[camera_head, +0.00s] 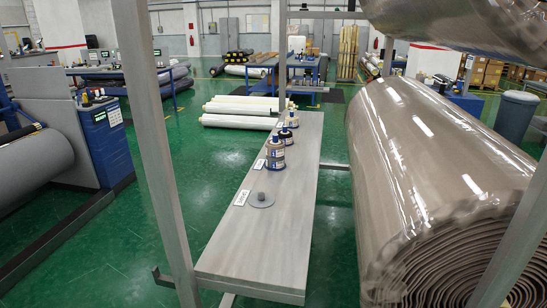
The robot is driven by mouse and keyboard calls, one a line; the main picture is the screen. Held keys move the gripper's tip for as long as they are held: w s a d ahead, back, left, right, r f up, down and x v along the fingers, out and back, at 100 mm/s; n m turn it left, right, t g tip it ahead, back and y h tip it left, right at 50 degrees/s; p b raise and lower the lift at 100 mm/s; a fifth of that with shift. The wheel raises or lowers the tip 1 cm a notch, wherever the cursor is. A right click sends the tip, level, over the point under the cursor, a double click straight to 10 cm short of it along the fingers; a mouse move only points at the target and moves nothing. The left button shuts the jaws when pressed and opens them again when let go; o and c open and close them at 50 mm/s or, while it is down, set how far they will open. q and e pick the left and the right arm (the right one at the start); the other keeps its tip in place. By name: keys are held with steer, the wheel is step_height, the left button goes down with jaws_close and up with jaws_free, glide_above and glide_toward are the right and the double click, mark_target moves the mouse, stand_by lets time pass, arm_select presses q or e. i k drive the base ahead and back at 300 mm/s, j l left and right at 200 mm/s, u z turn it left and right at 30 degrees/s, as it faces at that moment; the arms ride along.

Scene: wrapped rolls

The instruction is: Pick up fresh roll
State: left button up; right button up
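A large roll (425,165) wrapped in clear, shiny film lies along the right side. Its near end shows wavy, spiral grey-brown layers, partly hidden by a rack post. Part of a second wrapped roll (460,22) hangs above it at the top right, cut off by the frame edge. White rolls (245,105) lie stacked on the floor behind the table. I cannot tell which of these is the fresh roll. Neither my left nor my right gripper is in view.
A long grey table (258,243) holds several dark-capped bottles (275,154), white labels and a grey disc (261,199). Grey rack posts (157,150) rise in front. A machine with a grey roll (30,165) stands left. Green floor (190,180) is clear between machine and table.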

mark_target(292, 121)
steer(key=i+j+u, duration=0.15)
steer(key=j+u, duration=0.25)
steer(key=i+j+u, duration=0.2)
steer(key=u, duration=0.25)
steer(key=i+j+u, duration=0.25)
steer(key=u, duration=0.15)
steer(key=i+j+u, duration=0.25)
steer(key=u, duration=0.15)
steer(key=i+j+u, duration=0.35)
steer(key=i+u, duration=0.3)
steer(key=i, duration=0.2)
steer(key=i+z, duration=0.65)
steer(key=z, duration=0.2)
steer(key=i+j+z, duration=0.15)
steer(key=i+z, duration=0.25)
steer(key=i+l+z, duration=0.1)
steer(key=z, duration=0.3)
steer(key=i+z, duration=0.25)
steer(key=z, duration=0.15)
steer(key=i+z, duration=0.2)
steer(key=z, duration=0.2)
steer(key=i+z, duration=0.2)
steer(key=z, duration=0.2)
steer(key=i+j+z, duration=0.15)
steer(key=z, duration=0.25)
steer(key=i+j+z, duration=0.55)
steer(key=j+z, duration=0.25)
steer(key=j, duration=0.5)
steer(key=j+z, duration=0.45)
steer(key=j, duration=0.55)
